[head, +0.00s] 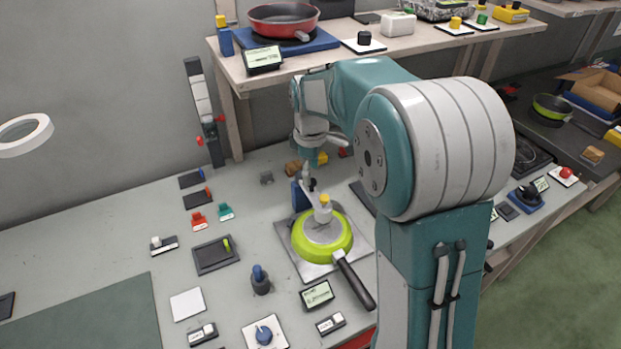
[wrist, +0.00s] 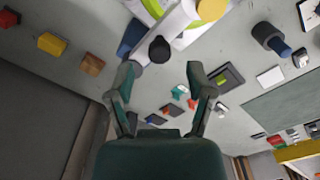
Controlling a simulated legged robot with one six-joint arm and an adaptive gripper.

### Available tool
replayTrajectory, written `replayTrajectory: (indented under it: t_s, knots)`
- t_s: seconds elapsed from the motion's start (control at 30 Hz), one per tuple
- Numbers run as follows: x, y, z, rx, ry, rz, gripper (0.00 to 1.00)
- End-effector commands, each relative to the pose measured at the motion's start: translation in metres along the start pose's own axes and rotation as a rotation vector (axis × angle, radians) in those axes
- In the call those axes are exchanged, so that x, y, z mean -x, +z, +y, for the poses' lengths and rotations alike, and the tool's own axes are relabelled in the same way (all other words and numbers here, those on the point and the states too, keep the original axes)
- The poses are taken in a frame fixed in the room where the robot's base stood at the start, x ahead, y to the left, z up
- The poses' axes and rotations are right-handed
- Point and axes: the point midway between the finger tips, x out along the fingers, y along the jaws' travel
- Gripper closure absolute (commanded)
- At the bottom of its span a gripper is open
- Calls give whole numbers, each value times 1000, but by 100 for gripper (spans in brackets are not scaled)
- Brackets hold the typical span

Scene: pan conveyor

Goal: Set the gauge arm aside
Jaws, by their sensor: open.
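The gauge arm (head: 316,197) is a pale bar reaching from beside a blue block (head: 300,195) out over the green pan (head: 340,247). It has a black knob (head: 312,184) near the block and a yellow-topped part (head: 324,201) above the pan. In the wrist view the gauge arm (wrist: 178,28) crosses the top, with its black knob (wrist: 160,49) just beyond my fingertips. My gripper (wrist: 162,76) is open and empty, its fingers spread on either side below the knob. I cannot tell whether a finger touches the bar.
The pan sits on a grey plate (head: 284,238), its black handle (head: 354,280) pointing to the front right. A small display (head: 317,295) and a dark blue-topped knob (head: 261,281) stand in front. A raised shelf (head: 340,57) with a red pan (head: 284,19) is behind.

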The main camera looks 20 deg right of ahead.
Motion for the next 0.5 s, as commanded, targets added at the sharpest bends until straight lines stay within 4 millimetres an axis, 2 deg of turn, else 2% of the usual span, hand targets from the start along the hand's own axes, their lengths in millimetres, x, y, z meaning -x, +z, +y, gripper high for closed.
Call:
replayTrajectory:
  t_s: [0.03, 0.2, 0.5]
  knots:
    - [-9, 1, 0, -1, -3, -1, 32]
    - [-26, 0, 0, -1, -1, -1, 32]
    - [-30, 0, 0, -1, 1, 0, 32]
